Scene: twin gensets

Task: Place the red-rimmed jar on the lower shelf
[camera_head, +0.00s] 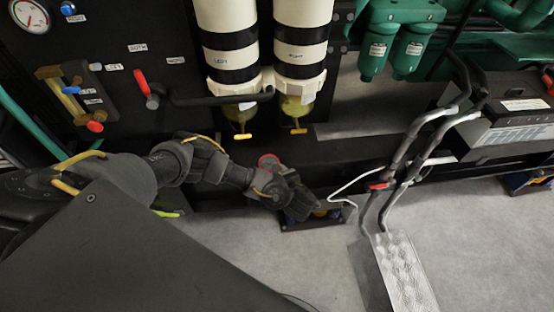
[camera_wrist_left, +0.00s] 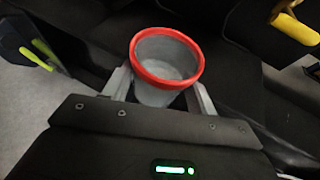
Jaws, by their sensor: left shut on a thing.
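The jar is a grey cup with a red rim. In the left wrist view the jar (camera_wrist_left: 157,97) sits between the two fingers of my left gripper (camera_wrist_left: 160,92), its open mouth facing the camera, and it looks empty inside. In the head view only a bit of the jar's red rim (camera_head: 267,159) shows; my left gripper (camera_head: 274,172) and wrist hide the rest. My left gripper is shut on the jar, in front of a dark ledge (camera_head: 345,150) below the white filter cylinders. I cannot tell whether this ledge is the lower shelf. My right gripper is not in view.
Two white-and-black cylinders (camera_head: 300,12) with yellow-handled bowls hang above the gripper. A metal step with bent rails (camera_head: 400,270) stands to the right, with a white cable (camera_head: 350,184) beside it. A black panel with valves (camera_head: 110,60) is at left. Grey floor (camera_head: 320,260) is open in front.

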